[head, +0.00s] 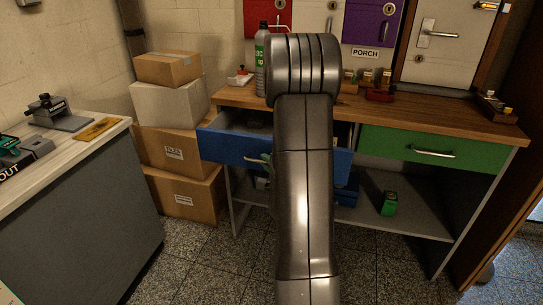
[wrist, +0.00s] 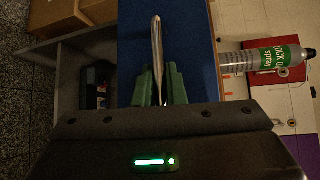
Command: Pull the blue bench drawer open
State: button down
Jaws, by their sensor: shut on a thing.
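The blue bench drawer (head: 222,145) stands partly pulled out under the left side of the bench top in the head view; my arm covers part of it. In the head view, the gripper is mostly hidden behind my arm; a bit of green finger shows by the drawer front.
The green drawer (head: 435,149) at the right is shut. A spray bottle (head: 261,68) stands on the wooden bench top (head: 440,112). Stacked cardboard boxes (head: 178,150) are close left of the drawer. A grey counter (head: 85,215) stands at left. Speckled floor in front is clear.

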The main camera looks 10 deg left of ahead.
jog(key=s+b, duration=0.2)
jog(key=s, duration=0.7)
jog(key=shift+s+a, duration=0.15)
jog(key=shift+s, duration=0.15)
jog(key=c, duration=1.8)
grip_release()
jog(key=shift+o, duration=0.2)
